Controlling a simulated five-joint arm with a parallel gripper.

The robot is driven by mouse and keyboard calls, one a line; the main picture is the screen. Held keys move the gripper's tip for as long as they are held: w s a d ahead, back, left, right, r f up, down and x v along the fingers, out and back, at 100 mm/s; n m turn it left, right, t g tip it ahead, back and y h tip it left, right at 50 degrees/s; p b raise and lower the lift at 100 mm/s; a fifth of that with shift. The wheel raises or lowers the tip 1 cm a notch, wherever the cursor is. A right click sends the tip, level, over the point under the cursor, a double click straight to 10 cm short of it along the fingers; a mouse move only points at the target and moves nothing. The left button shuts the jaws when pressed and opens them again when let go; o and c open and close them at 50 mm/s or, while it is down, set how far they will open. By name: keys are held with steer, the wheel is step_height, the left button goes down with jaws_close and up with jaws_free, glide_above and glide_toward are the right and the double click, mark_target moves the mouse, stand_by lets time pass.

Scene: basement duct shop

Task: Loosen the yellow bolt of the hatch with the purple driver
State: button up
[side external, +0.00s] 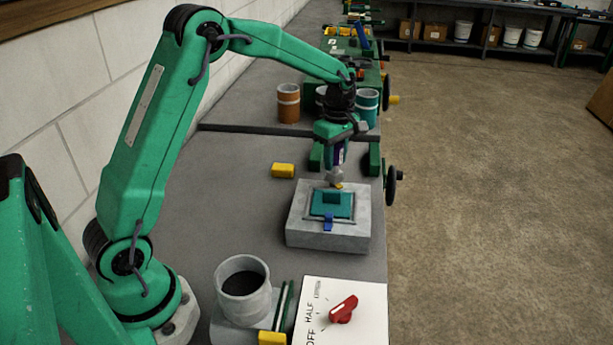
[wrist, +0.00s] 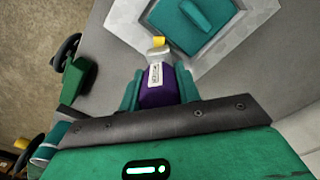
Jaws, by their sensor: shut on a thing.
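The teal hatch (side external: 331,208) lies on a grey block (side external: 300,232) on the bench, with a raised grip in its middle. It also shows at the top of the wrist view (wrist: 208,38). The yellow bolt (side external: 339,185) is at the hatch's far edge; the wrist view shows it too (wrist: 159,41). My gripper (side external: 338,152) is above that edge, shut on the purple driver (wrist: 157,93), which has a pale label and points down. The driver's grey end is at the yellow bolt; I cannot tell whether it is seated. A blue bolt (side external: 328,222) is at the near edge.
A yellow block (side external: 283,170) lies left of the hatch. A grey pot (side external: 242,278) and a panel with a red knob (side external: 343,309) are in front. Orange (side external: 288,104) and teal cups stand behind. A dark handwheel (side external: 391,185) is at the bench's right edge.

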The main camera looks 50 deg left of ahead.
steer(key=shift+n, duration=3.4)
